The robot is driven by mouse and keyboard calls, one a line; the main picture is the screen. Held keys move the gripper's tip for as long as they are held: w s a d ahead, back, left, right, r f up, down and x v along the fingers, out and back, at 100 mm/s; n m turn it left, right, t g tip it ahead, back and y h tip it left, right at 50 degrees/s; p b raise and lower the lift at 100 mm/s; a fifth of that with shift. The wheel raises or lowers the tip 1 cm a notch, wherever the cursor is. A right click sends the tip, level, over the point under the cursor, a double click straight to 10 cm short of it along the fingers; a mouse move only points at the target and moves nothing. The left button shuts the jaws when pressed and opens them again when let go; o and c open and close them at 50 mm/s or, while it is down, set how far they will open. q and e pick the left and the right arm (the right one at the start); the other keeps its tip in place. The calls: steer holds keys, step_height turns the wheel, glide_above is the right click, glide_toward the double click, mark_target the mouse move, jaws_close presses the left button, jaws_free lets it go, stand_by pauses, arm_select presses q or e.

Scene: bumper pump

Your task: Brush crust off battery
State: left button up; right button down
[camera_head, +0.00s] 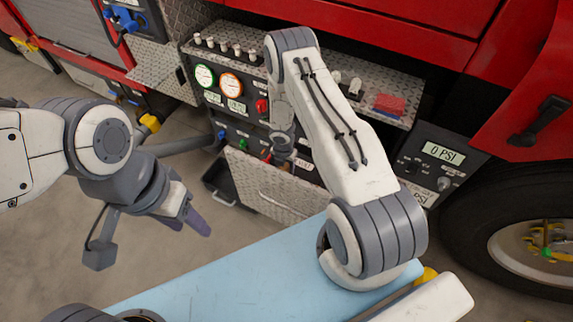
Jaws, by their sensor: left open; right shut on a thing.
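My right arm reaches over the bumper to the pump panel (228,108). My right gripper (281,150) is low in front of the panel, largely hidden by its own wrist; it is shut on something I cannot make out. My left gripper (192,216) is open, with no object visible in it, left of the panel and above the floor. I cannot pick out the battery, its crust or a brush with certainty. Small red and green parts show beside the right gripper, at the panel's lower edge.
A tread-plate shelf above the panel carries several pale knobs and a red block (390,104). A gauge box reading 0 PSI (443,153) and a wheel (530,250) stand at right. A black open tray (222,182) sits below the panel. Bare floor lies at left.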

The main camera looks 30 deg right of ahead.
steer(key=shift+w+a+r+p, duration=0.15)
steer(key=shift+w+a+p, duration=0.2)
steer(key=shift+p, duration=1.5)
steer(key=shift+w+a+f+b, duration=0.2)
steer(key=shift+w+f+b, duration=0.2)
steer(key=shift+b, duration=0.2)
steer(key=shift+w+a+f+b, duration=0.1)
steer(key=shift+w+a+b, duration=0.25)
steer(key=shift+b, duration=0.3)
steer(key=shift+w, duration=0.1)
steer(key=shift+r, duration=0.2)
steer(key=shift+r+p, duration=2.35)
steer(key=shift+r, duration=0.7)
